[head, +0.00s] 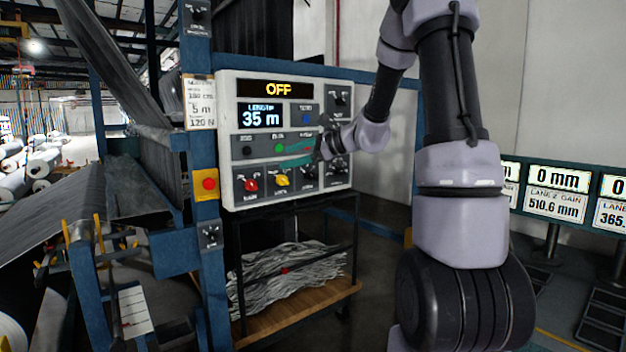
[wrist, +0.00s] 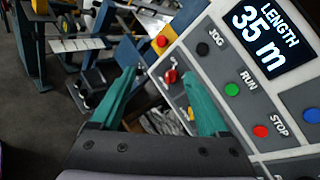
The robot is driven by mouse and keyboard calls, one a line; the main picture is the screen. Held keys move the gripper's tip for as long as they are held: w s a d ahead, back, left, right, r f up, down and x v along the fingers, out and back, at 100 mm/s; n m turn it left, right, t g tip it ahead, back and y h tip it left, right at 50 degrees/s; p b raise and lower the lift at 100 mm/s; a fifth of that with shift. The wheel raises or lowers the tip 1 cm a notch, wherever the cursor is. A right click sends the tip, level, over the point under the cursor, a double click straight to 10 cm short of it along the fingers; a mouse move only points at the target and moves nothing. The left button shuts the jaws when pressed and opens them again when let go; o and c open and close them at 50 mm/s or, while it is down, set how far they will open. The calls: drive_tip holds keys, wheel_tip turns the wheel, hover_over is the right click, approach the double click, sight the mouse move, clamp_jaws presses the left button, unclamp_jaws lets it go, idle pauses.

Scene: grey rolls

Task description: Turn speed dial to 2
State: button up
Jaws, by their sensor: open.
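The control panel (head: 228,150) has a lower row of dials: a red dial (head: 251,185), a yellow dial (head: 282,181) and two black ones to the right, partly behind my gripper. Their labels and scales are too small to read, so I cannot tell which is the speed dial. My gripper (head: 283,154) is open and empty in front of the panel, with teal fingers pointing left. In the wrist view the red dial (wrist: 171,75) shows between the fingertips, beyond them. The yellow dial (wrist: 190,114) is mostly hidden by the right finger. I see no contact with either dial.
Above the dials are the black jog button (wrist: 202,49), green run button (wrist: 232,89) and red stop button (wrist: 261,131). The display (head: 262,116) reads 35 m; the sign above reads OFF. A red button on a yellow box (head: 207,184) sits left of the panel.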

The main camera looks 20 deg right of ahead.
drive_tip(key=w+d+f+m+t, duration=0.45)
drive_tip(key=w+d+m, duration=0.2)
drive_tip(key=w, duration=0.25)
drive_tip(key=m+t+h, duration=0.4)
drive_tip(key=m+h, duration=0.1)
drive_tip(key=m, duration=0.2)
approach(313, 177)
drive_tip(key=x, duration=1)
drive_tip(key=shift+f, duration=0.1)
clamp_jaws()
